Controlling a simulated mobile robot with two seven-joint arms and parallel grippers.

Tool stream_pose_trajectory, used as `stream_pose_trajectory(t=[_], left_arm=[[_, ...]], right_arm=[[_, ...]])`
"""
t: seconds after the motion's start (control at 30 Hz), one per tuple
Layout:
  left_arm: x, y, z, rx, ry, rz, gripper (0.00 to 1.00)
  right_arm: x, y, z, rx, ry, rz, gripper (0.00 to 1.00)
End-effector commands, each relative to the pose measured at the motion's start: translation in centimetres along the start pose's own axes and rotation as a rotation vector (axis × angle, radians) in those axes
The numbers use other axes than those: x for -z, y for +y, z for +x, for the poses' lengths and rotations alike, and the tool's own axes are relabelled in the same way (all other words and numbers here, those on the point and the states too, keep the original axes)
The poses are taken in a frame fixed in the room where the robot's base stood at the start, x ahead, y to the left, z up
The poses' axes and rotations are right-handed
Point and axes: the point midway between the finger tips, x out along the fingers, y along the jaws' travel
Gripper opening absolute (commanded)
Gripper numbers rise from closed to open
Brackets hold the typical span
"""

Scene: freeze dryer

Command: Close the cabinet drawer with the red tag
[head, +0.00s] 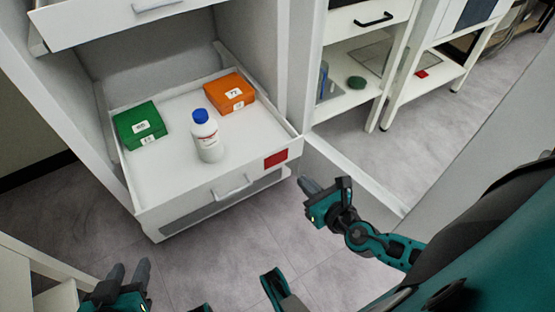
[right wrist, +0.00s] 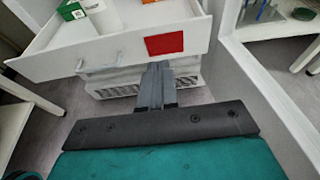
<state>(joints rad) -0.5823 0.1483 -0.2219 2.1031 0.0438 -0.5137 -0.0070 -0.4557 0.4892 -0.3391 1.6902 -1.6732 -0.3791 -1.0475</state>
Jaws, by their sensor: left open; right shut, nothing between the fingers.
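The white cabinet drawer (head: 170,195) is pulled out, and its front carries a red tag (head: 276,159) at the right end and a handle (head: 232,187) in the middle. It holds a green box (head: 139,125), an orange box (head: 229,93) and a white bottle with a blue cap (head: 206,137). My right gripper (head: 307,187) is shut and empty, just in front of the drawer's right end. In the right wrist view its fingers (right wrist: 157,75) point at the front just below the red tag (right wrist: 165,43); contact cannot be told. My left gripper (head: 129,272) is open and empty, low at the left.
An open white cabinet door (head: 352,173) stands just right of the drawer, close to my right gripper. Another drawer (head: 110,18) is pulled out above. White tables stand at the back right. The floor before the drawer is clear.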

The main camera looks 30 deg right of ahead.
Motion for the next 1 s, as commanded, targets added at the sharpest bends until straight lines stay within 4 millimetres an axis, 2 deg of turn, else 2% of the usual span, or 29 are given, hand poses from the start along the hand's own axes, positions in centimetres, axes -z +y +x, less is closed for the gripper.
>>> stream_pose_trajectory(t=[0.3,0.5,0.7,1.0], left_arm=[[-1.0,0.1,0.5,-0.005,-0.011,-0.001,0.43],[-1.0,0.3,0.5,-0.009,-0.018,-0.002,0.43],[-0.7,0.4,0.5,-0.009,-0.01,-0.005,0.43],[-0.7,0.4,0.5,-0.008,-0.007,-0.006,0.43]], right_arm=[[0.0,0.0,6.7,0.002,-0.004,0.007,0.0],[-0.7,0.0,10.1,0.001,-0.002,0.008,0.0],[-1.1,0.0,11.8,0.0,0.0,0.007,0.0],[-1.3,0.0,12.1,0.0,0.0,0.007,0.0]])
